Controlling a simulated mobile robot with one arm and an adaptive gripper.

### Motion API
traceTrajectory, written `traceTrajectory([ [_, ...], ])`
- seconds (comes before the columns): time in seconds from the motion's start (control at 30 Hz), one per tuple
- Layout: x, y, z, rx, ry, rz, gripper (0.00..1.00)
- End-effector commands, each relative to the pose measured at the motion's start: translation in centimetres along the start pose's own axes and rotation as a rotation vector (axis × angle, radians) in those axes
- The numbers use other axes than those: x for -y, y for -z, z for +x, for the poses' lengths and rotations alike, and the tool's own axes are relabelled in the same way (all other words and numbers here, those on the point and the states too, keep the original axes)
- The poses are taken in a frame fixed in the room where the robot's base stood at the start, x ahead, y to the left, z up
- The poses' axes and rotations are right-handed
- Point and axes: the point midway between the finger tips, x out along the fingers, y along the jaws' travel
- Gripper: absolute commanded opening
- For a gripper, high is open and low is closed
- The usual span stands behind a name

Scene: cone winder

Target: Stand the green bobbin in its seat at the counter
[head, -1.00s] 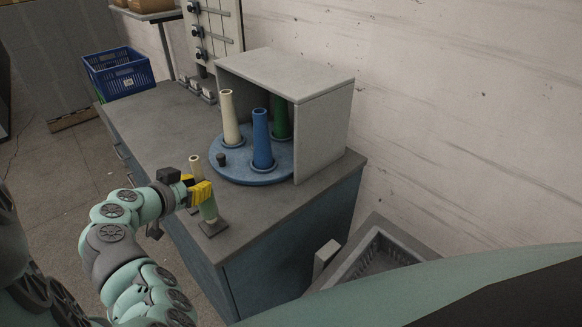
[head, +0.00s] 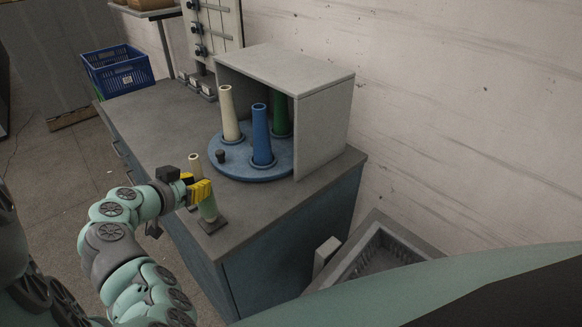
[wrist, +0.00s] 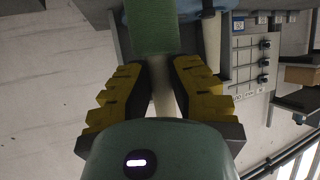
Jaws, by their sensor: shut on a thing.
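The green bobbin (head: 208,209) is a pale tapered core with green winding on its lower part. Its pale tip shows above my gripper in the head view, and the green part also shows in the wrist view (wrist: 155,32). My gripper (head: 200,191) has its yellow fingers shut on the pale upper part (wrist: 162,95). The bobbin looks upright. Its foot is at a small grey square seat (head: 213,227) near the counter's front edge. I cannot tell whether it rests fully in the seat.
On the grey counter (head: 155,130), a blue turntable (head: 250,176) carries cream (head: 229,112), blue (head: 261,136) and dark green (head: 280,117) cones, partly under a grey hood (head: 325,125). A blue crate (head: 118,72) stands beyond. A grey bin (head: 350,255) is right of the counter.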

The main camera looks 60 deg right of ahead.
Motion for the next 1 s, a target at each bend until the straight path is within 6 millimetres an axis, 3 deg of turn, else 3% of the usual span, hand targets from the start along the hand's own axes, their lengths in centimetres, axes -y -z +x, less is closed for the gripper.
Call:
traceTrajectory([
  [0.83, -0.17, -0.71, 0.44, 0.000, -0.004, 0.001, 0.00],
  [0.87, -0.17, -0.70, 0.44, -0.001, -0.004, 0.001, 0.22],
  [1.0, -0.16, -0.72, 0.43, 0.000, -0.003, 0.001, 0.37],
])
